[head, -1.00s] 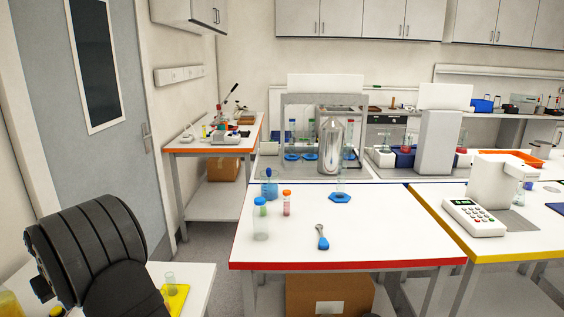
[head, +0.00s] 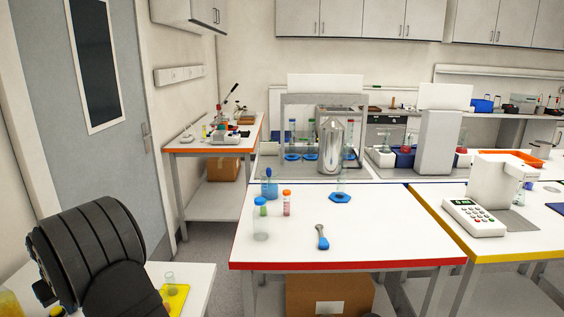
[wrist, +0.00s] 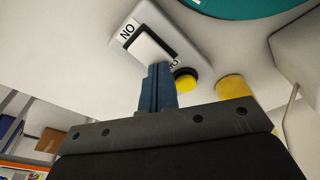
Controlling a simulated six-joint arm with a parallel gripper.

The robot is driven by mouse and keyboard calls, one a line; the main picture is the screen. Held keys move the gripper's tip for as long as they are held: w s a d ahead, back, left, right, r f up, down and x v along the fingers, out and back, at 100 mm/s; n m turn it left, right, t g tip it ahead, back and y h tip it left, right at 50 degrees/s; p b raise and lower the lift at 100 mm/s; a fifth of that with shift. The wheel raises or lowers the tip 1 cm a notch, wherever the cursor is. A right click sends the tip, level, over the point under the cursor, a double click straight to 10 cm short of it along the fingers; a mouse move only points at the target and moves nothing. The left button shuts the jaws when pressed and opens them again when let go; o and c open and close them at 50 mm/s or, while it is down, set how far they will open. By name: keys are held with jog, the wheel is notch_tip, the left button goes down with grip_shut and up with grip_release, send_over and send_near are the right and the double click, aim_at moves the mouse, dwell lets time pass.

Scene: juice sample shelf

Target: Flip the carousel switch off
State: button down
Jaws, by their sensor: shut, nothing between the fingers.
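In the wrist view, the switch (wrist: 148,46) is a white rocker in a dark frame on a pale plate. An upside-down ON label (wrist: 128,31) sits at one end, and a second label at the other end is partly covered. My gripper (wrist: 160,70) has its blue fingers shut together with nothing between them. Its tips are right at the switch's lower edge and overlap it in the picture; I cannot tell whether they touch. Part of a teal disc (wrist: 245,5), possibly the carousel, shows at the top edge. The gripper is out of sight in the head view.
A pale block (wrist: 298,50) is farther right.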

jog(key=shift+f, duration=0.2)
jog(key=shift+r, duration=3.55)
jog(key=shift+f, duration=0.1)
notch_tip(320, 180, down, 7)
jog(key=shift+r, duration=0.1)
jog(key=shift+r, duration=0.1)
